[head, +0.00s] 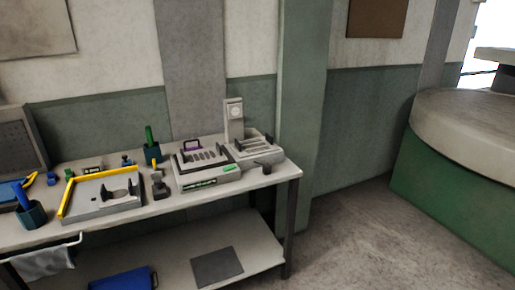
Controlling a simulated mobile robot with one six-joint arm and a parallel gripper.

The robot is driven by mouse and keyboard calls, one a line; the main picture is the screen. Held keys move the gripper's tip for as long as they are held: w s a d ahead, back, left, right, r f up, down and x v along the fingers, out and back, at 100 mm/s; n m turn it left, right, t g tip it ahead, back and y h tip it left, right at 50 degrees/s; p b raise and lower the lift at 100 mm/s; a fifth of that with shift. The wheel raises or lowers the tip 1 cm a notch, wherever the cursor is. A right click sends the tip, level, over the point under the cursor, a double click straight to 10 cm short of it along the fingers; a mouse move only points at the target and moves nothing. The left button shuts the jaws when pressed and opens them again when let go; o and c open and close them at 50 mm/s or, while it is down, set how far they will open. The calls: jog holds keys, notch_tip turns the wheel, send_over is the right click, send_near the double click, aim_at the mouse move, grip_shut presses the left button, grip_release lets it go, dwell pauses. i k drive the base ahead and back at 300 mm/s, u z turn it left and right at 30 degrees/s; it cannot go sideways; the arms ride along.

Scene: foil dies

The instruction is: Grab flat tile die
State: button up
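My gripper does not show in the head view. I cannot tell for sure which thing is the flat tile die; the small pieces on the workbench (145,211) are too small to make out. A small dark block (161,190) sits near the bench's middle, right of a grey tray with a yellow edge (62,203). A pale slotted unit (207,181) stands right of the block, with a small green piece (229,168) on its front right. A small dark piece (263,167) lies near the bench's right end.
A blue cup (152,154) with a green handle stands at the back; another cup (33,216) is at the left. The lower shelf (262,252) holds a dark flat sheet (216,267) and a blue item (122,281). Floor (365,240) is clear before a green-based round structure (450,205).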

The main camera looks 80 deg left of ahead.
aim_at(256, 146)
jog(key=u, duration=0.25)
jog(key=i, duration=0.4)
jog(key=z, duration=0.6)
jog(key=k, duration=0.1)
jog(key=u, duration=2.4)
jog(key=k, duration=0.2)
jog(key=u, duration=2.15)
